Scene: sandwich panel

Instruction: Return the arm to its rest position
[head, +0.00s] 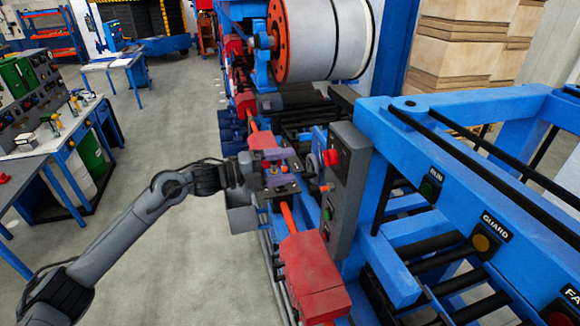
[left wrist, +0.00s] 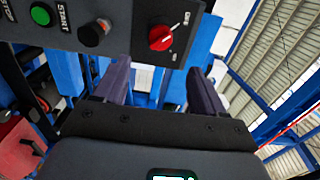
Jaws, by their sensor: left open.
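My left arm (head: 120,220) reaches in from the lower left of the head view. My left gripper (head: 286,167) is open beside the grey control box (head: 347,178) on the machine, with nothing seen between its fingers. In the left wrist view, the two dark purple fingers (left wrist: 162,85) stand apart, just below the box's front panel. The knob lies between and above the fingertips; contact cannot be told. My right gripper is not in view.
The blue machine frame (head: 470,140) with RUN and GUARD buttons fills the right. Red housings (head: 315,278) lie below the gripper. A large white roll (head: 325,40) is at the back. Workbenches (head: 75,130) stand at left. Open floor (head: 180,120) lies between.

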